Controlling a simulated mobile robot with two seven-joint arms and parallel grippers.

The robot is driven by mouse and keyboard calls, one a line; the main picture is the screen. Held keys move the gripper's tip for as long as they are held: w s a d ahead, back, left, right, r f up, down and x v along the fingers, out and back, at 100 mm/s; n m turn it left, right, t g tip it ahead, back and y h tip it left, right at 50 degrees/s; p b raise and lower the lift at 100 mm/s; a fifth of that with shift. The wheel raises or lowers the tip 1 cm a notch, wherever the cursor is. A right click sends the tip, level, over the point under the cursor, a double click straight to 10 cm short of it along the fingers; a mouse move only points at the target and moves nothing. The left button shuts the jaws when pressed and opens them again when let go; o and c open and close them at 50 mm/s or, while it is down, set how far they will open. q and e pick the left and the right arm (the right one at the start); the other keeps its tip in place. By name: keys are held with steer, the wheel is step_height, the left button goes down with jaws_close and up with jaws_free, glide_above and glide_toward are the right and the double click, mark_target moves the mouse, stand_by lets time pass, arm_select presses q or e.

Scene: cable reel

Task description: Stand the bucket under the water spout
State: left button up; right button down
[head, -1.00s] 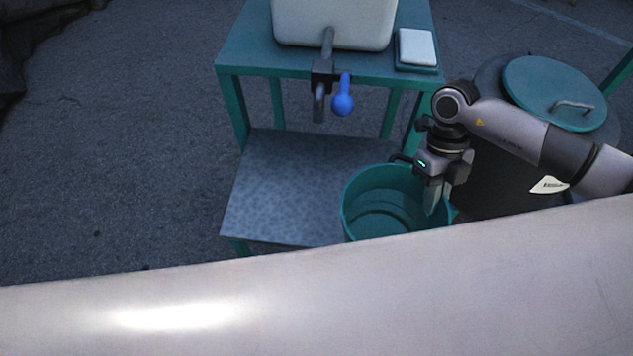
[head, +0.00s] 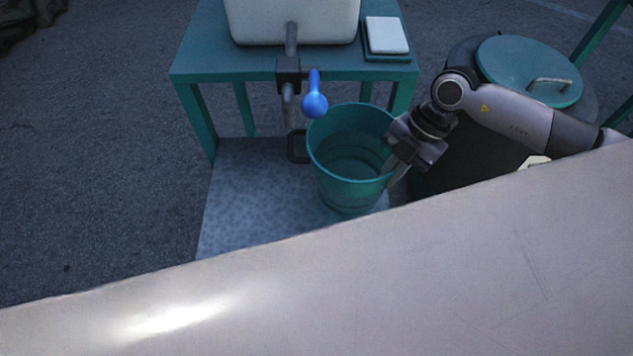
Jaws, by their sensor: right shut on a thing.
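My right gripper (head: 396,172) is shut on the bucket's right rim. The water spout (head: 289,105) is a grey pipe with a blue lever (head: 314,100), coming down from the white tank (head: 292,20). In the picture the spout's mouth is to the left of the bucket's opening. My left gripper is not in view.
The green stand (head: 195,75) carries the tank and a white block (head: 386,35) on a green tray. A dark barrel with a green lid (head: 530,70) stands at the right. A broad pale surface, apparently my own arm, covers the bottom. The shelf's left part is clear.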

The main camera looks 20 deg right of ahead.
mark_target(327, 178)
steer(key=w+a, duration=0.1)
steer(key=a, duration=0.3)
steer(key=w+a, duration=0.1)
steer(key=a, duration=0.3)
steer(key=w+a, duration=0.1)
steer(key=a, duration=0.3)
steer(key=shift+w+a, duration=0.15)
steer(key=shift+w, duration=0.15)
step_height(327, 178, down, 4)
steer(key=shift+r+b, duration=0.2)
steer(key=shift+b, duration=0.2)
steer(key=c, duration=1.2)
jaws_free()
steer(key=shift+f, duration=0.1)
steer(key=p+v, duration=0.1)
steer(key=v, duration=1.1)
steer(key=shift+p, duration=0.3)
steer(key=shift+s, duration=0.1)
